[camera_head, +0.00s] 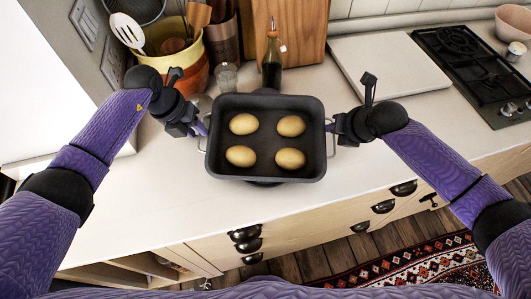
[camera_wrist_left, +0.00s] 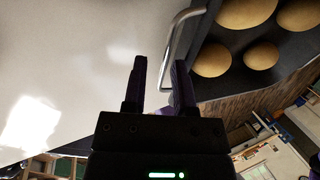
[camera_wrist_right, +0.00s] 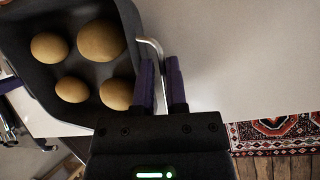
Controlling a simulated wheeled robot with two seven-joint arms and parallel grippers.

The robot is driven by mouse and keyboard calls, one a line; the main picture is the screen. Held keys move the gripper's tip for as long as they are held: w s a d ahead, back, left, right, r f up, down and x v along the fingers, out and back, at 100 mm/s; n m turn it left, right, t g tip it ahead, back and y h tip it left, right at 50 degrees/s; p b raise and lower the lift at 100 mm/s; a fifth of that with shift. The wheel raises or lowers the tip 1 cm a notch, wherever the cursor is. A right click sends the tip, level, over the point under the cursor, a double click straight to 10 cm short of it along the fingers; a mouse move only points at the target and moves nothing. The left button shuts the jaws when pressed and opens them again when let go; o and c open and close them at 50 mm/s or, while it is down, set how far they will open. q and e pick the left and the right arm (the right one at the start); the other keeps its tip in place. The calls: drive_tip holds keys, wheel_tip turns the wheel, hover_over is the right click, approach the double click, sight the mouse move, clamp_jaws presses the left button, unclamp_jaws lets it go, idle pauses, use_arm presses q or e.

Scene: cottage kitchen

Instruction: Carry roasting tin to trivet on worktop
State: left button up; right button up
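The dark roasting tin (camera_head: 265,172) holds several potatoes and is level at the middle of the worktop (camera_head: 170,208). A dark rounded edge shows beneath its front and back; this looks like the trivet (camera_head: 265,184), mostly hidden by the tin. My left gripper (camera_head: 203,128) is at the tin's left handle. In the left wrist view its fingers (camera_wrist_left: 158,75) stand apart, with the wire handle (camera_wrist_left: 178,35) beside the right finger. My right gripper (camera_head: 332,128) is at the right handle. In the right wrist view its fingers (camera_wrist_right: 161,75) are close on either side of the handle (camera_wrist_right: 150,43).
An oil bottle (camera_head: 272,62) and a glass shaker (camera_head: 226,77) stand close behind the tin. A utensil pot (camera_head: 185,55) is at the back left. A white board (camera_head: 388,65) and the hob (camera_head: 475,70) are at the right. The front worktop is clear.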

use_arm(q)
drive_tip(key=shift+o, duration=0.5)
drive_tip(key=shift+d+r, duration=0.1)
drive_tip(key=shift+d, duration=0.15)
use_arm(e)
drive_tip(key=shift+a+r, duration=0.1)
drive_tip(key=shift+a, duration=0.25)
use_arm(q)
drive_tip(key=shift+d, duration=0.1)
drive_tip(key=shift+r, duration=0.1)
